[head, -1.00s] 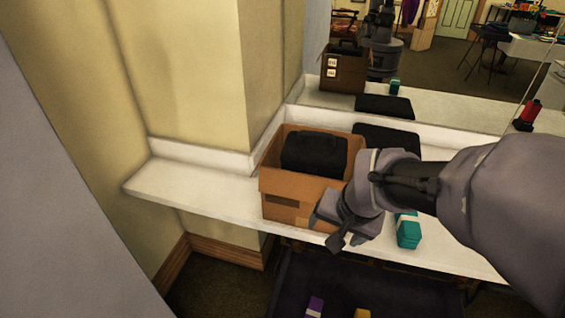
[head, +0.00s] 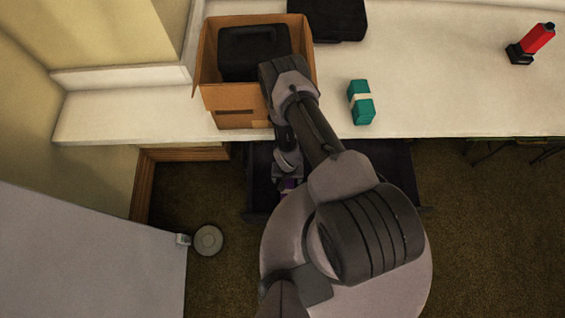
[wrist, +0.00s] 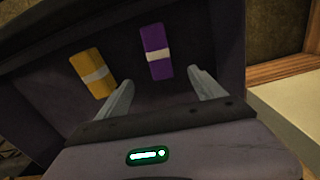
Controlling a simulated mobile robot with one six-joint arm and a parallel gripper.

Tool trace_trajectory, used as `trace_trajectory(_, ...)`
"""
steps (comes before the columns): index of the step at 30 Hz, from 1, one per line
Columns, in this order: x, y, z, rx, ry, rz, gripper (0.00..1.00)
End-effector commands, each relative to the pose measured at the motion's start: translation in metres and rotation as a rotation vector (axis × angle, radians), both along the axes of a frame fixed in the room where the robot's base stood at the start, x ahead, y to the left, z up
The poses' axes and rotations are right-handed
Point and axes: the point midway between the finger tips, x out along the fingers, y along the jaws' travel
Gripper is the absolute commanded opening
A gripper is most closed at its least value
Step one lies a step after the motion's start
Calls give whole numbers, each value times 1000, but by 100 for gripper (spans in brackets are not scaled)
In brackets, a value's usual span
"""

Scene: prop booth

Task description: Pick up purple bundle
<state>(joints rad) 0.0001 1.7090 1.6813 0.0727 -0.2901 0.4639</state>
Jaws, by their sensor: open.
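The purple bundle (wrist: 157,52) with a white band lies in the open dark drawer (wrist: 208,48) in the wrist view. A yellow bundle (wrist: 92,72) with a pale band lies to its left. My gripper (wrist: 162,78) is open and empty, its two fingers pointing into the drawer. In the head view my gripper (head: 288,180) hangs over the drawer (head: 262,168) below the counter's front edge, hiding most of the bundle there.
On the white counter (head: 420,70) stand a cardboard box (head: 240,103) holding a black case (head: 238,50), another black case (head: 328,18), a teal bundle (head: 361,102) and a red and black object (head: 532,44). The counter's front edge is close above the drawer.

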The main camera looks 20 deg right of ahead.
Motion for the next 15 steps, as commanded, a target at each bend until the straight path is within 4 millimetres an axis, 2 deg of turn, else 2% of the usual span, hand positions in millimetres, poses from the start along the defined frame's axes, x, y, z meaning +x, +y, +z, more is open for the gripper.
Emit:
trace_trajectory(5,-1,0,-44,0,2,0,78)
trace_trajectory(10,-1,0,-98,0,3,0,78)
trace_trajectory(12,-1,0,-113,0,2,0,78)
trace_trajectory(15,-1,0,-123,0,2,0,78)
